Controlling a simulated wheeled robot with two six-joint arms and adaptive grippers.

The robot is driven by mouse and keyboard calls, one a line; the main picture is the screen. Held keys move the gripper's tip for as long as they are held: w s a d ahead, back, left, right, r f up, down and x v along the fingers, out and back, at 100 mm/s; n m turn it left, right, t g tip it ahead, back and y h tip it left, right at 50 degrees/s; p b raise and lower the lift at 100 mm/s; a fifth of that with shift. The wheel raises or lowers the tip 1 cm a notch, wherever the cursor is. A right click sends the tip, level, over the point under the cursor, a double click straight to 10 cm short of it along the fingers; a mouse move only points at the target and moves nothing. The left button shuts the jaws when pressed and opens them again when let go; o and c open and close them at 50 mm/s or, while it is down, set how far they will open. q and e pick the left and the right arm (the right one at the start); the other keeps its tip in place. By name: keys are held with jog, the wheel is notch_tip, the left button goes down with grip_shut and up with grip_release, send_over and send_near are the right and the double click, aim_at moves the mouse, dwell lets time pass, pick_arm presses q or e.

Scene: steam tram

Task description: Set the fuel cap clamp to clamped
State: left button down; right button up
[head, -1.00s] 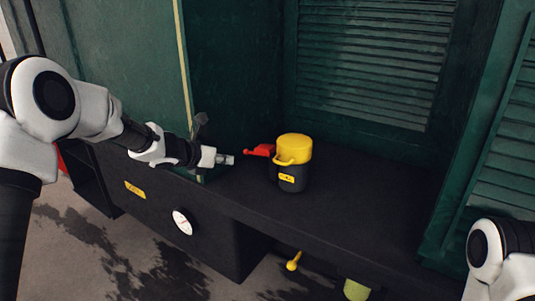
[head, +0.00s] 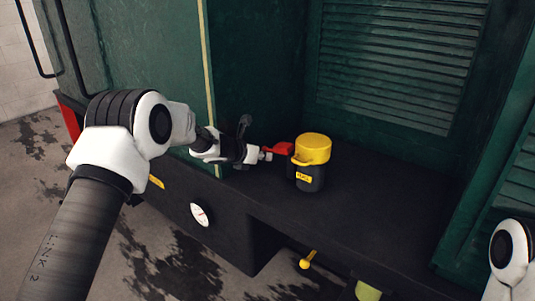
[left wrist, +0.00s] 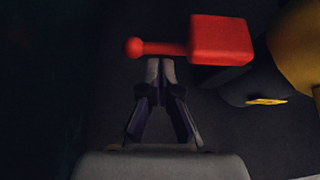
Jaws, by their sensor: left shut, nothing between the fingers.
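The fuel filler is a dark cylinder with a label (head: 309,179) and a yellow cap (head: 313,148), standing on the black ledge. A red clamp (head: 279,149) sticks out to the left of the cap. In the left wrist view the clamp shows as a red block (left wrist: 221,38) with a thin arm ending in a red ball (left wrist: 133,47). My left gripper (head: 266,155) is shut and empty, with its tips at the clamp's arm; it also shows in the left wrist view (left wrist: 160,68). I cannot tell whether the tips touch the arm. Only a white part of my right arm shows at the right edge.
The black ledge (head: 375,215) is clear to the right of the filler. Green walls with louvres (head: 400,65) stand behind and at the right.

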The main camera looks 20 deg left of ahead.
pick_arm(q)
jog(key=shift+w+d+f, duration=0.25)
jog(key=shift+w+f, duration=0.1)
jog(key=shift+w, duration=0.2)
